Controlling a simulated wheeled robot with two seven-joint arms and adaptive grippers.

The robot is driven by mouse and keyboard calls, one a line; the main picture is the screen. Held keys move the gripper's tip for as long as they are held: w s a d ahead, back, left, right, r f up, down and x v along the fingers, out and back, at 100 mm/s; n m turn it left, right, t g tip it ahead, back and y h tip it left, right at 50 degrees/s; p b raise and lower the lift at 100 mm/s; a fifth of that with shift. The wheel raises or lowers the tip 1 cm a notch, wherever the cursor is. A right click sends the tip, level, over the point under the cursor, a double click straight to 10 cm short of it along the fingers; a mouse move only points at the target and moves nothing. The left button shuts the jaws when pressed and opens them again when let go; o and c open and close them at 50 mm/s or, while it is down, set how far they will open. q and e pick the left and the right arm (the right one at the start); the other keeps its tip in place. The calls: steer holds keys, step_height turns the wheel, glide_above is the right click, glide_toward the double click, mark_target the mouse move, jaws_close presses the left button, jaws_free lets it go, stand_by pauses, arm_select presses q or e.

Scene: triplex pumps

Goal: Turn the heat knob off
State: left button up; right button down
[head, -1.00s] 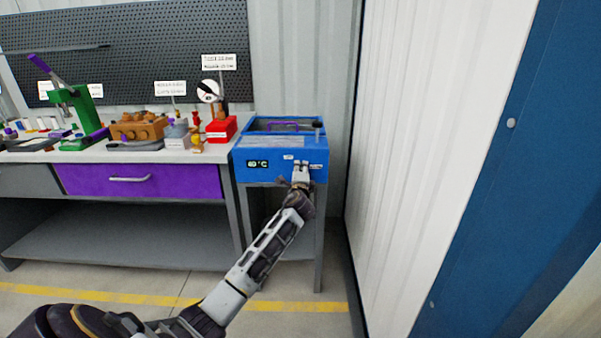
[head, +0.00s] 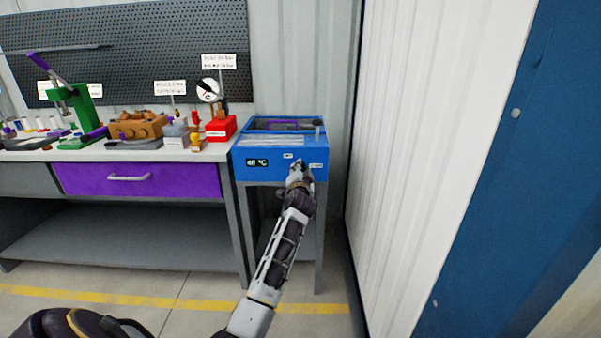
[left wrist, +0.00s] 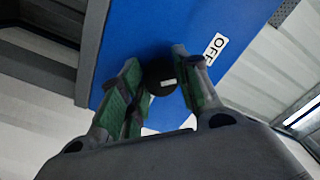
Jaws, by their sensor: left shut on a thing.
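In the left wrist view the round black heat knob (left wrist: 160,76) with a white mark sits on the box's blue front (left wrist: 150,30), beside an OFF label (left wrist: 215,48). My left gripper (left wrist: 163,88) has its green-padded fingers on both sides of the knob, shut on it. In the head view the left gripper (head: 299,168) is at the right part of the front and hides the knob. My right gripper is not in view.
The workbench at left has a purple drawer (head: 135,179) and carries a green press (head: 80,110), a red block (head: 221,128) and several small parts. A white ribbed wall (head: 430,130) and blue panel close off the right side. The floor before the bench is open.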

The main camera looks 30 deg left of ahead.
arm_select(q)
steer(key=shift+f+n, duration=0.2)
steer(key=shift+n, duration=0.2)
steer(key=o, duration=1)
steer(key=shift+r, duration=0.1)
steer(key=shift+s, duration=0.1)
steer(key=v, duration=1.1)
steer(key=shift+s+d, duration=0.2)
steer(key=shift+s, duration=0.15)
stand_by(0.4)
